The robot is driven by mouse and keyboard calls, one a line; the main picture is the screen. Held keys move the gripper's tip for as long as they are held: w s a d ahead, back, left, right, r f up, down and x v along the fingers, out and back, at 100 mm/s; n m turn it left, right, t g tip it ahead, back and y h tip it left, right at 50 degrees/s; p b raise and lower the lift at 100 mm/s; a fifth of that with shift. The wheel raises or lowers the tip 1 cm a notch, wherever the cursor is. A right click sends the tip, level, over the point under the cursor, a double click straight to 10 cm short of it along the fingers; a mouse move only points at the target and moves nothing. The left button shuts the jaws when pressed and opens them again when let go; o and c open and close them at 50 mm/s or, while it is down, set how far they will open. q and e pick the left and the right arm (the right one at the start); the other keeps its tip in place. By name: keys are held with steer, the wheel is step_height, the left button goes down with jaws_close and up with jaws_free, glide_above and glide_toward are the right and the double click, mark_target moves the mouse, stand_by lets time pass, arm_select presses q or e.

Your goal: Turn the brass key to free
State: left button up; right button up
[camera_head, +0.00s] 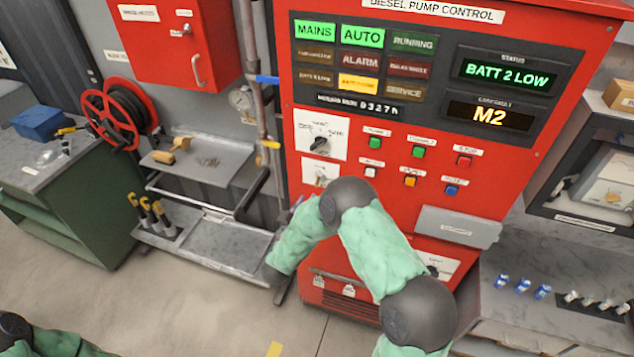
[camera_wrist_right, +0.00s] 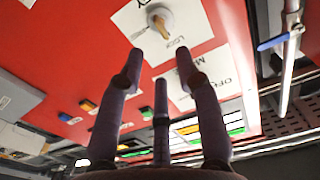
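The brass key (camera_wrist_right: 162,27) sits in a round pale lock on a white plate (camera_wrist_right: 135,22) of the red panel, in the right wrist view. Its bow points down-right in that picture. In the head view, the small white key plate (camera_head: 316,168) is below the selector plate; my right arm is close in front, and the key is only a small dark shape there. My right gripper (camera_wrist_right: 160,62) is open and empty, its fingertips just short of the key and apart from it. In the head view my forearm mostly hides it. My left gripper is out of view.
The black selector knob (camera_head: 319,145) is directly above the key plate. Coloured push buttons (camera_head: 411,181) are to the right. Vertical pipes with a blue lever (camera_head: 266,79) stand left of the panel. A grey shelf (camera_head: 232,245) is at lower left.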

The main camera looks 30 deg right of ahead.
steer(key=x, duration=0.9)
steer(key=shift+p, duration=0.4)
jaws_close()
